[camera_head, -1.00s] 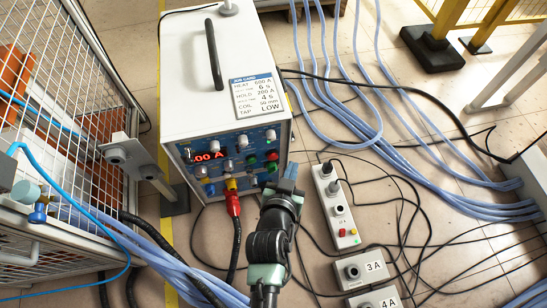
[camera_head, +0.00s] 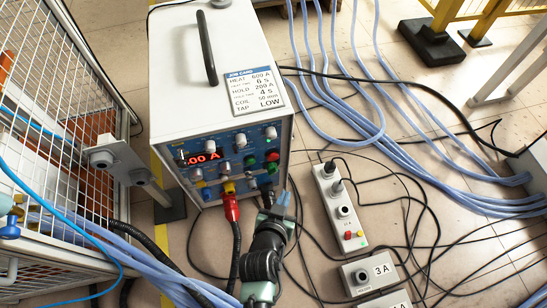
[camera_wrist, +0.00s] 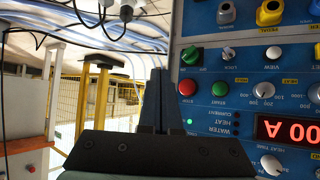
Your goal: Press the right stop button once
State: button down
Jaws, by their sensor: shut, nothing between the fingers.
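The heater unit (camera_head: 222,92) is a white cabinet with a blue front panel and a lit red display (camera_head: 201,156). In the wrist view, which is upside down, the red stop button (camera_wrist: 187,87) is beside the green start button (camera_wrist: 219,88). My gripper (camera_head: 283,201) is shut and empty, below and right of the stop button in the head view. Its fingertips (camera_wrist: 158,74) show left of the button in the wrist view. They appear apart from it; the exact gap is unclear.
A red plug with a cable (camera_head: 231,207) hangs from the panel's lower middle. Blue hoses (camera_head: 430,165) and a wire fence (camera_head: 60,120) flank the unit.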

jog(key=b, duration=0.4)
send_near(277, 159)
jog(key=shift+w+d+f, duration=0.3)
jog(key=shift+w+f, duration=0.25)
jog(key=shift+f, duration=0.15)
jog(key=shift+w+d+f, duration=0.25)
jog(key=shift+w+f, duration=0.35)
jog(key=shift+f, duration=0.1)
jog(key=shift+w+d+f, duration=0.3)
jog(key=shift+w+f, duration=0.25)
jog(key=shift+f, duration=0.1)
jog(key=shift+w, duration=0.15)
jog(key=shift+w+a, duration=0.1)
jog(key=shift+w, duration=0.15)
jog(key=shift+w+a, duration=0.15)
jog(key=shift+w, duration=0.25)
dwell(0.5)
jog(key=shift+s, duration=0.1)
jog(key=shift+s+d+p, duration=0.3)
jog(key=shift+s+p, duration=0.05)
jog(key=shift+s, duration=0.35)
jog(key=shift+s, duration=0.1)
